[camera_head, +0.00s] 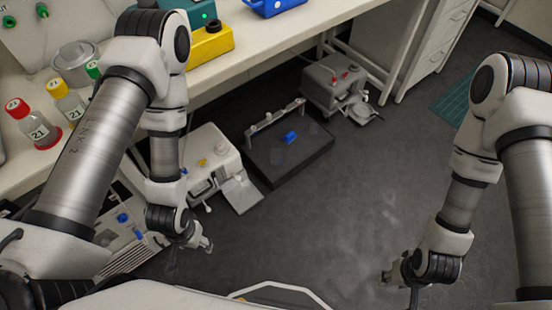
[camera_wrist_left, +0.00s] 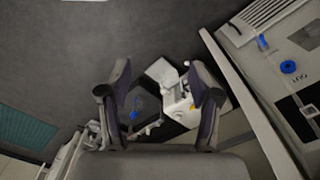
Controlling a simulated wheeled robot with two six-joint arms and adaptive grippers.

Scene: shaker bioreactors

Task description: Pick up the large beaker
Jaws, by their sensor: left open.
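I cannot make out a clear large beaker. A round, shiny grey vessel (camera_head: 75,60) stands on the bench at the upper left of the head view, and I cannot tell if it is a beaker. Faint, see-through shapes on the dark shaker platform (camera_head: 290,165) are too unclear to name. My left gripper (camera_head: 205,246) hangs in front of the bench, low over the floor. It is open, with nothing between its spread fingers in the left wrist view (camera_wrist_left: 160,78). My right gripper (camera_head: 392,276) hangs over the floor at the lower right, and its fingers are too small to judge.
Bottles with red (camera_head: 39,128) and yellow (camera_head: 67,101) caps stand on the bench (camera_head: 250,62). A white machine (camera_head: 208,158) and a grey machine (camera_head: 335,88) stand below. The middle floor is clear.

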